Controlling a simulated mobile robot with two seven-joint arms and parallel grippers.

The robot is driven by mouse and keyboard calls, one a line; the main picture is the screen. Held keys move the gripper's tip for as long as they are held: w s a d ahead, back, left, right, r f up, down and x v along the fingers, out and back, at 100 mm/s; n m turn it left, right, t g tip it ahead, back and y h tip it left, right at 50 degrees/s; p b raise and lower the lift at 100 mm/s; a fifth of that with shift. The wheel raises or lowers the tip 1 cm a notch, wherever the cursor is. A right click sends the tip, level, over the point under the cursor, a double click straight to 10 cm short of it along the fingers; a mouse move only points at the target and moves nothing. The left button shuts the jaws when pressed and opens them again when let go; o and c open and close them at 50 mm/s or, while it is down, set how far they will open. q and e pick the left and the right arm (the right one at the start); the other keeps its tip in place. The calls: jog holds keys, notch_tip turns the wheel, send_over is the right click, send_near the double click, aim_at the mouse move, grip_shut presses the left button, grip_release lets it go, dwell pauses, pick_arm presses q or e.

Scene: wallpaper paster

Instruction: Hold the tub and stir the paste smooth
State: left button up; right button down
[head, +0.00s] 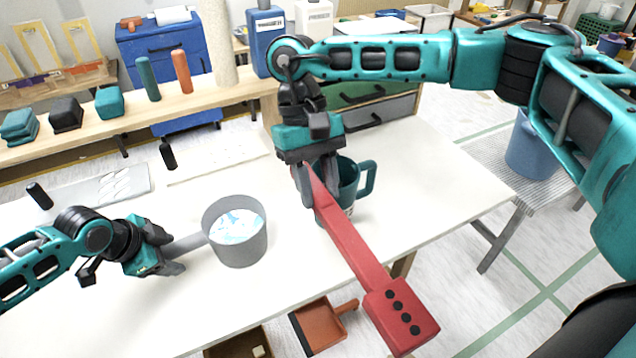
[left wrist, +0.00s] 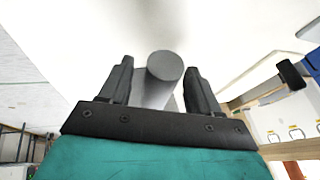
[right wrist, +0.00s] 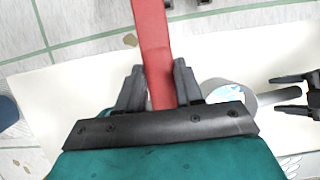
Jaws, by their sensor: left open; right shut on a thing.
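The grey tub (head: 236,249) stands upright on the white table, with white and blue paste (head: 237,226) inside and a grey handle (head: 186,245) pointing left. My left gripper (head: 178,254) is open at the handle; in the left wrist view the handle's round end (left wrist: 166,66) lies between its fingers (left wrist: 160,85). My right gripper (head: 306,186) is shut on a red paddle (head: 350,245), whose wide end with black holes (head: 402,318) hangs down toward the front right. The paddle is apart from the tub, to its right. The right wrist view also shows the red shaft (right wrist: 153,45) between the fingers (right wrist: 158,85).
A teal mug (head: 349,185) stands behind the paddle, partly hidden by my right gripper. A black upright piece (head: 168,154) and a grey tray (head: 100,190) are at the back left. A dustpan (head: 322,322) lies below the table's front edge. The table's right part is clear.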

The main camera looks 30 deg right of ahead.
pick_arm(q)
jog(key=shift+b+x, duration=0.8)
jog(key=shift+x, duration=0.15)
pick_arm(e)
jog(key=shift+f, duration=0.75)
pick_arm(q)
grip_shut()
